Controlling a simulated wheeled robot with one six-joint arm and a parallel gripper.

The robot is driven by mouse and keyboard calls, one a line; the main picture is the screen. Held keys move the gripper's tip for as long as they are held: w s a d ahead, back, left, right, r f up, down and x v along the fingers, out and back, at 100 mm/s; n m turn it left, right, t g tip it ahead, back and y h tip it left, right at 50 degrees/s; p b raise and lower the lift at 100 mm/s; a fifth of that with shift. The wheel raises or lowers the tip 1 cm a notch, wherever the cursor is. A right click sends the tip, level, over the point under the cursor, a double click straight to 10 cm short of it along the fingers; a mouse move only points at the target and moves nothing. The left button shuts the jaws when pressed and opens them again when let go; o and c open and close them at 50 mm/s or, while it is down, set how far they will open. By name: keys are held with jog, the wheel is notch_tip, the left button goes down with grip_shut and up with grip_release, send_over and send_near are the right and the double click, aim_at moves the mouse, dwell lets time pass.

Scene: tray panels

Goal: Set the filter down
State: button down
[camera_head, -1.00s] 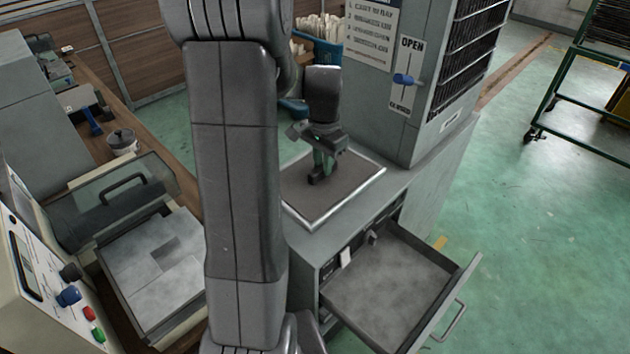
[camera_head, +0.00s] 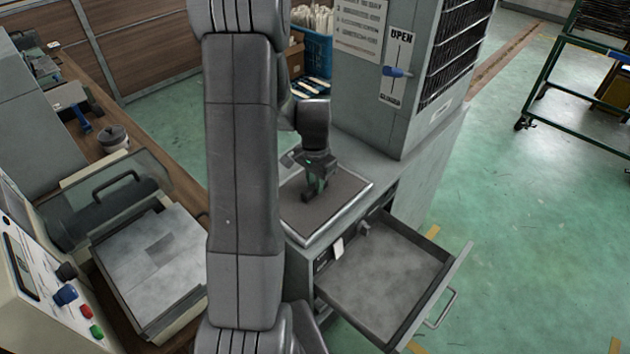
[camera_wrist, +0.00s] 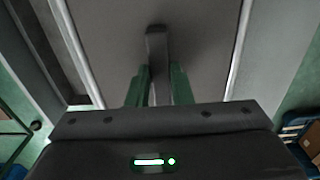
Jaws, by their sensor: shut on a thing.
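The filter (camera_head: 342,193) is a flat brown-grey panel with a silver metal frame and a dark upright handle in its middle. It lies level at the grey cabinet top (camera_head: 386,170), close to the front edge; I cannot tell whether it touches the top. My gripper (camera_head: 312,190) points down and is shut on the handle. In the wrist view, the green fingers of my gripper (camera_wrist: 160,85) stand on either side of the dark handle (camera_wrist: 157,42). The filter's face (camera_wrist: 205,45) and two frame edges show beyond. My arm hides the filter's left part in the head view.
An open, empty drawer (camera_head: 432,310) juts out below the cabinet top. A tall grey housing with a blue lever (camera_head: 395,72) stands behind the filter. A blue crate (camera_head: 318,58) is at the back. A machine with an open lid (camera_head: 110,200) stands left.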

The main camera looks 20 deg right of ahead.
jog(key=c, duration=1.3)
grip_release()
jog(key=shift+f, duration=0.1)
notch_tip(320, 180, up, 12)
jog(key=shift+r+b, duration=0.2)
jog(key=shift+b, duration=0.1)
